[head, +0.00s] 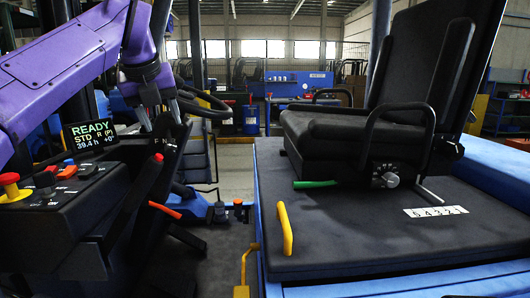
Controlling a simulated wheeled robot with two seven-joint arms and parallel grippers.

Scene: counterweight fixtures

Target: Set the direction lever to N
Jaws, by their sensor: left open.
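My left gripper (161,122) is open at the end of my purple arm, with its two fingers pointing down. It is just above a dark steering column (150,185) that carries small pale letters, F and N (158,143). The direction lever itself is hard to tell apart from the dark column and the gripper fingers, and I cannot tell whether the gripper touches it. A display (91,134) left of the gripper reads READY, STD R (P), 39.4 h. My right gripper is not in view.
A black steering wheel (219,108) is right of the gripper. A console with a red-topped yellow knob (10,186) is at the left. An orange handle (165,210) sticks out below the column. A black seat (345,130) and yellow handle (284,229) are at the right.

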